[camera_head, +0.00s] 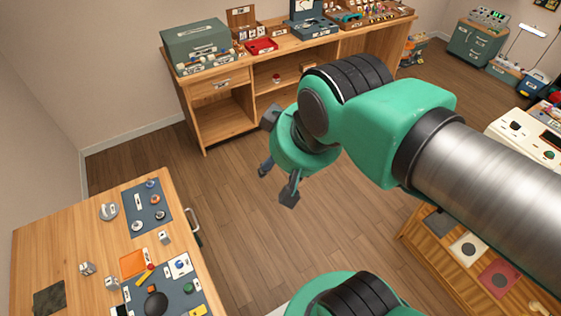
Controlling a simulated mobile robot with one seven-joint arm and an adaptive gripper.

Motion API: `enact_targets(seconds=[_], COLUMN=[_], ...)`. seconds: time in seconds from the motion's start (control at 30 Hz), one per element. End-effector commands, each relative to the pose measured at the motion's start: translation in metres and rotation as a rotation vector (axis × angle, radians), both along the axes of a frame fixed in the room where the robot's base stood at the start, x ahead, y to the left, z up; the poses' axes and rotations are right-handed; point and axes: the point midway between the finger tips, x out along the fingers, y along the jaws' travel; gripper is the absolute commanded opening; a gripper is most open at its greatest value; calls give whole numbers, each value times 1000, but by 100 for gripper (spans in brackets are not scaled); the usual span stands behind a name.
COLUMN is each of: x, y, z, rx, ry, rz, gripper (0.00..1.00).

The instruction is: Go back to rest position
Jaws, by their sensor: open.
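My gripper (277,180) hangs from the green arm near the middle of the head view. Its dark fingers are spread apart and nothing shows between them. It is over the open wooden floor, between the back workbench and the table at the lower left, and appears apart from both. The metal forearm reaches in from the right edge.
A wooden workbench (222,118) at the back bears a green box (198,45) and a red item (261,46). A wooden table (60,230) at lower left holds grey panels and small parts. A wooden stand (440,255) is at lower right. Floor (240,220) between them is clear.

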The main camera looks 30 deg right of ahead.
Motion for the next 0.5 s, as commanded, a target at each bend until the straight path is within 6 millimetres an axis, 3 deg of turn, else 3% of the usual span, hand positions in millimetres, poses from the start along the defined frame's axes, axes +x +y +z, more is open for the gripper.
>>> enact_targets(seconds=[0.27,0.5], x=[0,0], y=[0,0], z=[-8,-38], rx=[0,-1], ry=[0,0], rz=[1,2], gripper=[47,47])
